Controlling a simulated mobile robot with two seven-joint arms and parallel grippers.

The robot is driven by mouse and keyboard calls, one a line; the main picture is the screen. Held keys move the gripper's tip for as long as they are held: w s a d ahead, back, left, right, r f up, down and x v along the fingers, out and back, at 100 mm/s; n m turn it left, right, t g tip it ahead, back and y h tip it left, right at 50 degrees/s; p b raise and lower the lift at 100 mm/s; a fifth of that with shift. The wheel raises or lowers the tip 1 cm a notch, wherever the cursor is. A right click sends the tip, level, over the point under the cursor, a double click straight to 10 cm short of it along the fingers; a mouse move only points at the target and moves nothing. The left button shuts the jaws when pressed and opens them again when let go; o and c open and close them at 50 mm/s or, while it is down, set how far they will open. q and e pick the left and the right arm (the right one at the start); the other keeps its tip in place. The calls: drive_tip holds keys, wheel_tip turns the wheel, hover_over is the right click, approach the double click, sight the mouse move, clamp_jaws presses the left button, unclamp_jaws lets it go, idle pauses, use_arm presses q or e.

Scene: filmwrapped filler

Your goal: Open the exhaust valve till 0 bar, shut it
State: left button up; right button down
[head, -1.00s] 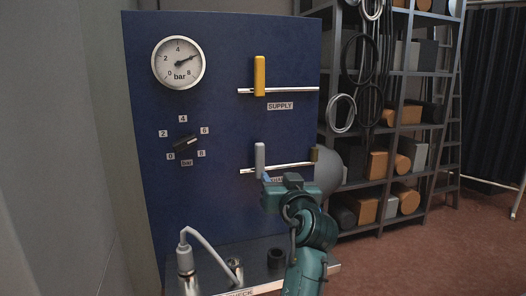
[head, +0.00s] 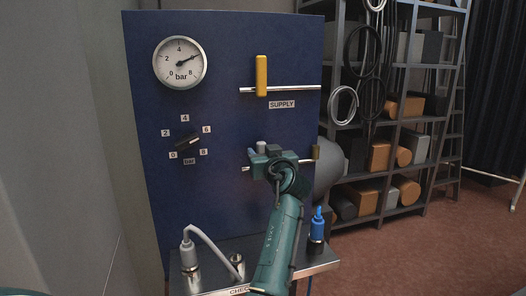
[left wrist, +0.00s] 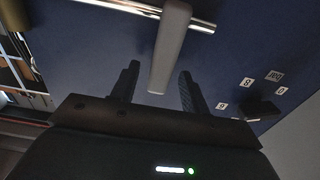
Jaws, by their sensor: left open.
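The grey exhaust lever (head: 261,147) is on the lower horizontal pipe of the blue panel, mostly hidden by my gripper in the head view. My left gripper (head: 255,160) is at the lever, open. In the left wrist view the lever (left wrist: 172,45) extends into the gap between my two spread fingers (left wrist: 158,75); I cannot tell whether either touches it. The round pressure gauge (head: 180,62) has its needle pointing up and right, near 6 bar. My right gripper is not in view.
The yellow supply lever (head: 261,76) stands upright on the upper pipe. A dark selector knob (head: 187,141) sits left of my gripper. A metal ledge (head: 212,272) below carries a grey hose connector (head: 188,254) and a blue-topped connector (head: 317,225). A loaded shelf (head: 400,140) stands right.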

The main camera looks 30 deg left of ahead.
use_arm(q)
drive_tip(key=shift+w+a, duration=0.15)
clamp_jaws()
idle(0.4)
